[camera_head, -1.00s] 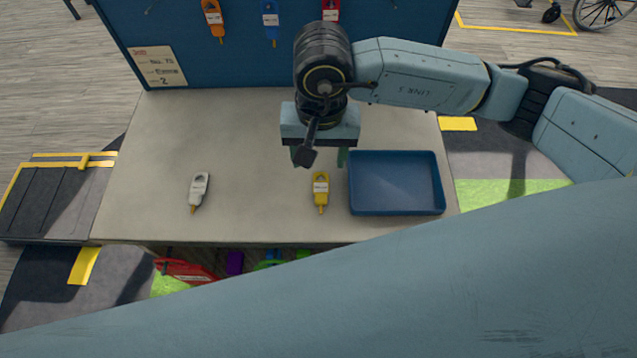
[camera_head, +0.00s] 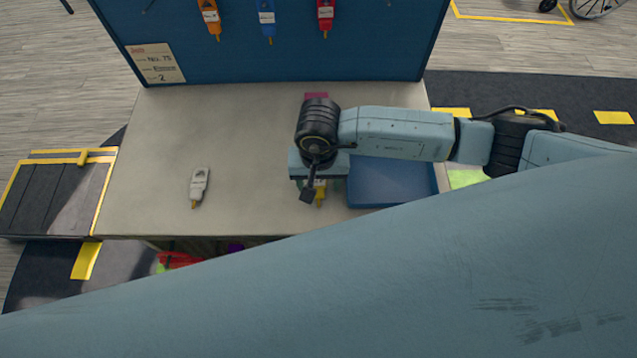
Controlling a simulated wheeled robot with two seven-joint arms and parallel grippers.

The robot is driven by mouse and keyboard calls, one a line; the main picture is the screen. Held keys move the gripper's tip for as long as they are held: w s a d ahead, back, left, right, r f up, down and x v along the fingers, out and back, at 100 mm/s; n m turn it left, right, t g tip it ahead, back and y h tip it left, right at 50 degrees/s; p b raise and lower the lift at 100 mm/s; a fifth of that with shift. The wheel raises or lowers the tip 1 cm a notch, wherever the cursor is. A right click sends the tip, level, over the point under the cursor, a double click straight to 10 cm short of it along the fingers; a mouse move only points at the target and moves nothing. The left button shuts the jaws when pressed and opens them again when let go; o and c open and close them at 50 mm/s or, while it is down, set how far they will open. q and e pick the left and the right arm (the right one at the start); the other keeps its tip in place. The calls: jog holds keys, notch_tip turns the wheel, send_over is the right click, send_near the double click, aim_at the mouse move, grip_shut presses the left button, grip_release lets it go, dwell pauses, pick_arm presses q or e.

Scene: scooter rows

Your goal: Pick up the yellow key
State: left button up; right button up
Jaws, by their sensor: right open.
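The yellow key (camera_head: 321,199) lies on the grey table (camera_head: 240,140), left of the blue tray. It is mostly hidden under my right gripper (camera_head: 319,185); only its lower end shows clearly. My right gripper is open and points down, right over the key. Its fingers are mostly hidden by the gripper body, so I cannot tell whether they touch the key. My left gripper is not in view.
The blue tray (camera_head: 385,192) is partly covered by my right arm. A white key (camera_head: 198,187) lies at the left. Orange (camera_head: 210,17), blue (camera_head: 267,18) and red (camera_head: 326,16) keys hang on the blue board (camera_head: 300,60). My large arm link covers the foreground.

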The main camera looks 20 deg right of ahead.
jog(key=shift+f, duration=0.15)
jog(key=c, duration=1.1)
jog(key=shift+o, duration=0.2)
notch_tip(320, 180, up, 10)
jog(key=b, duration=0.1)
